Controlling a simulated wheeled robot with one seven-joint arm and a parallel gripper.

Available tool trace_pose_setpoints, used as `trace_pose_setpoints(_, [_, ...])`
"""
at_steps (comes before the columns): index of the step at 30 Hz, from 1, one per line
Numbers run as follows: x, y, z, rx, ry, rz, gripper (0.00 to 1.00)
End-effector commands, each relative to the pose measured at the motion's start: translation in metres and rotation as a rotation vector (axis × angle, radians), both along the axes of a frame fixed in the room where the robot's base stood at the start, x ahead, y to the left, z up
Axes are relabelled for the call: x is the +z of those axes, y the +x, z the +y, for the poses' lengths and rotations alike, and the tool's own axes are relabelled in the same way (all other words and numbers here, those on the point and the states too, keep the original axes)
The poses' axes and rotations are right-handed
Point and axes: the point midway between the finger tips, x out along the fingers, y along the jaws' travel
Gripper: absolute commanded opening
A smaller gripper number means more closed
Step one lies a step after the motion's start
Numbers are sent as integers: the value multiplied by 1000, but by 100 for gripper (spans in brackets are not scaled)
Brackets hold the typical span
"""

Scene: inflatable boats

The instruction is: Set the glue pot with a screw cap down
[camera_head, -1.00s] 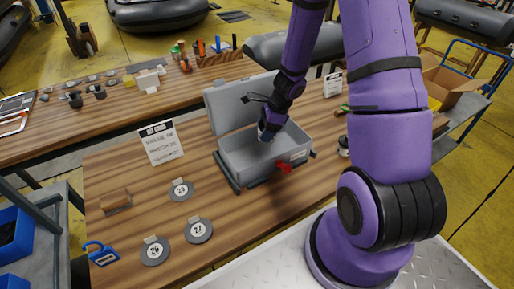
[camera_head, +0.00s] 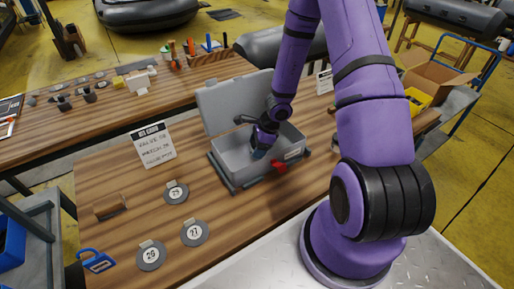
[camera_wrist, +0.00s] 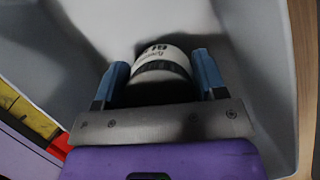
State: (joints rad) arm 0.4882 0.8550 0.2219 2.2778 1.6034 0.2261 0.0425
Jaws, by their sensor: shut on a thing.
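The glue pot (camera_wrist: 163,60), pale with a dark band and a printed label, sits between the blue fingers of my gripper (camera_wrist: 160,68) in the wrist view. My gripper is shut on it. In the head view my gripper (camera_head: 260,146) reaches down inside an open grey box (camera_head: 232,164) on the wooden table. The pot is mostly hidden there. The box's pale inner walls surround the pot in the wrist view. I cannot tell whether the pot touches the box floor.
The box lid (camera_head: 232,103) stands open behind my gripper. A red latch (camera_head: 279,166) is on the box's front. A sign card (camera_head: 154,147), round numbered discs (camera_head: 194,233), a wooden block (camera_head: 110,206) and a blue tool (camera_head: 97,262) lie to the left, with bare table between.

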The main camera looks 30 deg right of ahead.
Motion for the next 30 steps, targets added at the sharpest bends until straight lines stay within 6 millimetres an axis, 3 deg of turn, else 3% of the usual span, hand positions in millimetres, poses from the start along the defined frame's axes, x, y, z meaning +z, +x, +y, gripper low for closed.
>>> trace_pose_setpoints(14, [-8,0,0,0,-1,0,37])
trace_pose_setpoints(15, [-9,0,-1,0,-1,0,67])
trace_pose_setpoints(18, [-8,0,-1,0,-1,0,90])
trace_pose_setpoints(30, [-3,0,-2,-1,-2,-1,90])
